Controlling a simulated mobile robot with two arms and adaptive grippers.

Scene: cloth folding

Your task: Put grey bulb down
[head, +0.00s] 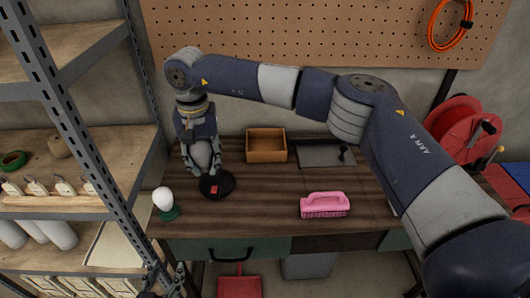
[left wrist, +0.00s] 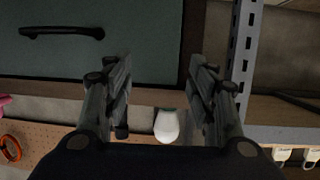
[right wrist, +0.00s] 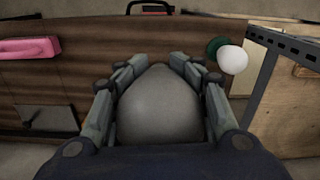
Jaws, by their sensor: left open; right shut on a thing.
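My right gripper (head: 204,170) is shut on the grey bulb (head: 202,153) and points down over the left part of the table. In the right wrist view the grey bulb (right wrist: 160,105) fills the space between the fingers. A round black dish (head: 230,186) with a red patch lies just below and right of the fingertips in the head view; I cannot tell whether the bulb touches it. A white bulb (head: 162,198) stands on a green base (head: 170,214) to the left. My left gripper (head: 165,279) is open and empty, low in front of the table; it also shows in the left wrist view (left wrist: 163,75).
On the wooden table (head: 265,200) are an open wooden box (head: 266,146), a grey metal tray (head: 318,154) and a pink brush (head: 325,205). A metal shelf (head: 85,130) stands close at the left. The table middle, between dish and brush, is clear.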

